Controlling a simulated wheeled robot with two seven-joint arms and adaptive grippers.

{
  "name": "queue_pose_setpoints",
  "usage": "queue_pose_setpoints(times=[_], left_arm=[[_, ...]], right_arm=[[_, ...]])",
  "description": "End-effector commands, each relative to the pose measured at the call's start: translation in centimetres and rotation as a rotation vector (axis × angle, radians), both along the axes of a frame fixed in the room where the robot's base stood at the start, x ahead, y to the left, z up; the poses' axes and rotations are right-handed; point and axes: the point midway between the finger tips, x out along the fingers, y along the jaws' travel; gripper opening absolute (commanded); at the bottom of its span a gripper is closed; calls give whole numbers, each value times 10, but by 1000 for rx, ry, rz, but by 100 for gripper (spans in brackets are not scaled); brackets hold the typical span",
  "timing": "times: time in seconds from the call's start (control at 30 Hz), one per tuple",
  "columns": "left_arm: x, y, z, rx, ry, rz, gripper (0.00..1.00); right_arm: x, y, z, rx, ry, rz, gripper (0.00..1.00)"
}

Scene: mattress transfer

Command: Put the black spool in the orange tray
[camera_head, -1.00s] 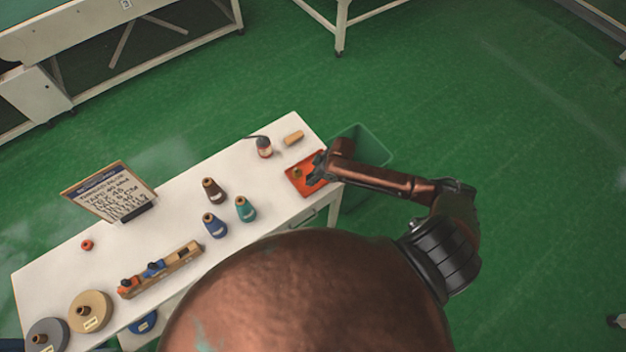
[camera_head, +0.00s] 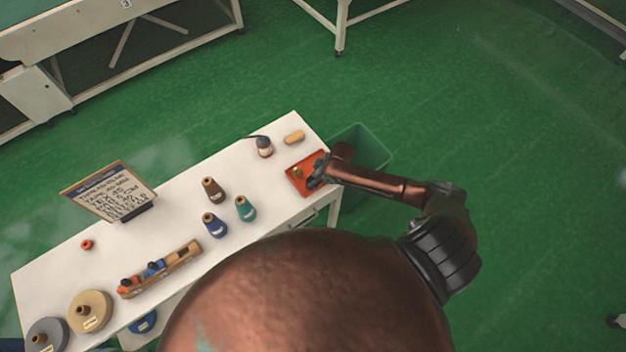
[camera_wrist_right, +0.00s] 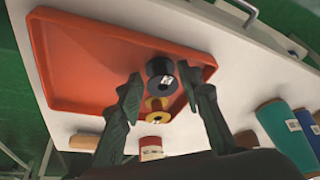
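The orange tray (camera_head: 297,185) lies at the right end of the white table, and it fills much of the right wrist view (camera_wrist_right: 90,62). The black spool (camera_wrist_right: 160,70) is in the tray in the wrist view, beside a yellow spool (camera_wrist_right: 157,104). My right gripper (camera_wrist_right: 160,76) is open, its two dark fingers on either side of the black spool with a visible gap. In the head view my right gripper (camera_head: 316,170) is over the tray's right part; the black spool is hard to make out there. My left gripper is not in view.
A green bin (camera_head: 365,145) stands beyond the table's right end.

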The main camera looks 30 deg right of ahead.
Motion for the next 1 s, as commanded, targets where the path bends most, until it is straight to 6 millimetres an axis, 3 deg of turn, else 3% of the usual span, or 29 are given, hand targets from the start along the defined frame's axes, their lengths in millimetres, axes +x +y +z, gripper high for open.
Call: queue_pose_setpoints(times=[0.47, 1.0], left_arm=[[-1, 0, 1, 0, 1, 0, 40], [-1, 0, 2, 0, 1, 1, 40]], right_arm=[[-1, -2, 8, -1, -1, 1, 42], [-31, -27, 99, -2, 0, 1, 42]])
